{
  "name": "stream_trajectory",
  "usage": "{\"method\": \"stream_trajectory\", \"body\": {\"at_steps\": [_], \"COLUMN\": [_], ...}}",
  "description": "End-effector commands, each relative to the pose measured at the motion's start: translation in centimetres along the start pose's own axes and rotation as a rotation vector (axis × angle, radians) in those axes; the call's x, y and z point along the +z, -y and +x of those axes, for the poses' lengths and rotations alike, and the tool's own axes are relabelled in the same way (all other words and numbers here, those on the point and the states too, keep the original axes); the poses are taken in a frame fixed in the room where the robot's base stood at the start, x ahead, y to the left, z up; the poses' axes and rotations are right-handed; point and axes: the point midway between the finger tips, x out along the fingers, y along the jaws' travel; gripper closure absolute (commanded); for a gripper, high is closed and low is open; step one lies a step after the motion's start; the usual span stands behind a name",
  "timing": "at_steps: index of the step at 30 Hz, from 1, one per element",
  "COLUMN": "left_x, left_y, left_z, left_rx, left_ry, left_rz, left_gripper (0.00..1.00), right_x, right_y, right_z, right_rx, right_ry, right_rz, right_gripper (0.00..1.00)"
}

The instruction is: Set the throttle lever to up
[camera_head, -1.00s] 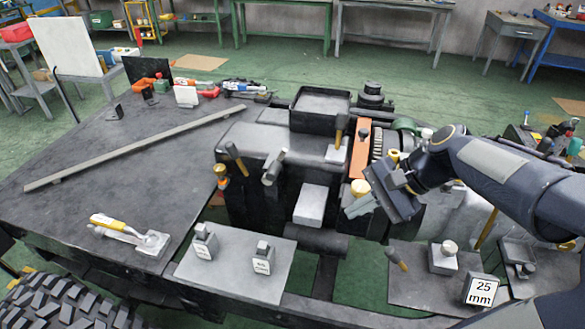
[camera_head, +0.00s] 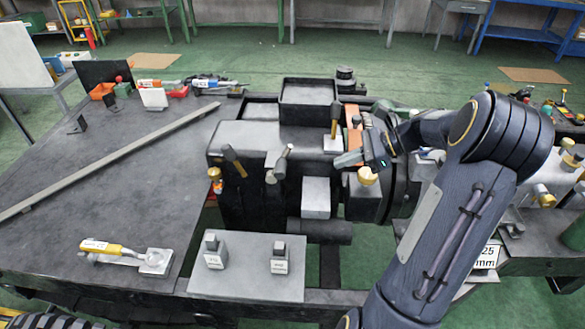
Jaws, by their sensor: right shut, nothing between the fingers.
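No lever carries a readable throttle label, so I cannot tell for sure which one is the throttle lever. A lever with a dark-gold handle (camera_head: 335,113) stands upright on a pale block (camera_head: 333,144) at the engine's top edge. A brown-handled lever (camera_head: 234,160) and a grey lever (camera_head: 283,157) stick out of the engine's front face, both tilted. A yellow-handled lever (camera_head: 105,248) lies nearly flat beside its grey base on the left deck. My right gripper (camera_head: 343,160) is shut and empty, its tips pointing left just below the pale block. My left gripper is out of view.
The dark engine block (camera_head: 245,138) fills the middle, with an open black tray (camera_head: 308,98) on top. Small labelled blocks sit on a grey plate (camera_head: 246,285) in front. A gold knob (camera_head: 367,176) is just below my gripper. The left deck (camera_head: 120,195) is mostly clear.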

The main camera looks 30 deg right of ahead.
Motion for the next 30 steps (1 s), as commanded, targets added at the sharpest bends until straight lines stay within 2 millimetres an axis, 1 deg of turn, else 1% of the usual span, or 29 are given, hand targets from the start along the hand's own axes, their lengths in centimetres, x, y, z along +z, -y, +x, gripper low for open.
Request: {"method": "stream_trajectory", "body": {"at_steps": [5, 9, 13, 15, 19, 24, 30], "left_x": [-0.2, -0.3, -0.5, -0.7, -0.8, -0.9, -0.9], "left_y": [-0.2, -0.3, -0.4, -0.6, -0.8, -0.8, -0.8], "left_z": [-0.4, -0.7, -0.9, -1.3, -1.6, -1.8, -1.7], "left_rx": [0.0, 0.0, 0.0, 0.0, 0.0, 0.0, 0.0], "left_ry": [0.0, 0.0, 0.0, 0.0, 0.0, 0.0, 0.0], "left_rz": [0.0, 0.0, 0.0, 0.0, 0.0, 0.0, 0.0], "left_gripper": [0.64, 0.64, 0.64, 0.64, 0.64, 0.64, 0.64], "right_x": [0.1, 0.2, 0.1, 1.3, 2.3, 2.8, 2.8], "right_y": [-0.1, -0.2, -0.2, -0.1, -0.1, -0.1, -0.1], "right_z": [3.4, 6.6, 9.2, 9.8, 10.9, 11.6, 11.6], "right_rx": [0.006, 0.007, 0.007, 0.005, 0.003, 0.001, 0.001], "right_ry": [0.001, 0.001, 0.001, -0.001, -0.002, -0.002, -0.002], "right_rz": [-0.001, -0.001, -0.002, -0.005, -0.004, -0.003, -0.003], "right_gripper": [1.0, 1.0, 1.0, 1.0, 1.0, 1.0, 1.0]}}
